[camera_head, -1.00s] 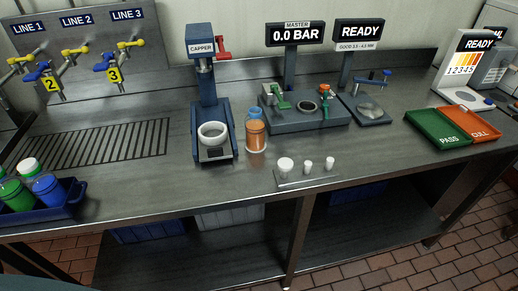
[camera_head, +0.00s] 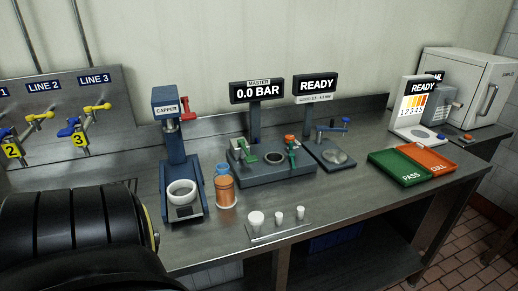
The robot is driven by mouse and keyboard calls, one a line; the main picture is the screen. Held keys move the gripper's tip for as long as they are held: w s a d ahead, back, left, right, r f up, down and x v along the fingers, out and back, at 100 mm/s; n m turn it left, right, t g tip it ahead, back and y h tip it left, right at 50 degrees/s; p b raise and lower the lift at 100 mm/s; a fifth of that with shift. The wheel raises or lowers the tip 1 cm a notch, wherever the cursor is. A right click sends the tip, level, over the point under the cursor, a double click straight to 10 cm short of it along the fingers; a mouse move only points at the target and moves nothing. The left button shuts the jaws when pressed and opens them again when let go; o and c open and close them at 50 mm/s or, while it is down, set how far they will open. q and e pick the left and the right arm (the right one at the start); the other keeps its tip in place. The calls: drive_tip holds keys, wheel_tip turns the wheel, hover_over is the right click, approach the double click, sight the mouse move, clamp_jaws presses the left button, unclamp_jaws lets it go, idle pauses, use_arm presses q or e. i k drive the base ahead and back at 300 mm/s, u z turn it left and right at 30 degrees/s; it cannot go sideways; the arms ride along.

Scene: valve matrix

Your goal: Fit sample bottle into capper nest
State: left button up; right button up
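The sample bottle (camera_head: 226,192) is orange-brown with a blue top. It stands upright on the bench, just right of the capper and outside its nest. The blue capper (camera_head: 168,108) has a red lever on its right side. Its nest (camera_head: 182,191) is a white ring low at its front, and it looks empty. A large black rounded part of my own arm (camera_head: 75,235) fills the lower left. Neither gripper's fingers show.
Right of the bottle stand a grey gauge fixture (camera_head: 270,173) and a small plate with several white caps (camera_head: 277,226). Green PASS (camera_head: 400,168) and orange CULL (camera_head: 430,158) trays lie farther right. Bare bench lies between the caps and trays.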

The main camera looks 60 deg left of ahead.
sight(183, 195)
drive_tip(key=k, duration=0.9)
drive_tip(key=u, duration=0.85)
drive_tip(key=i, duration=0.5)
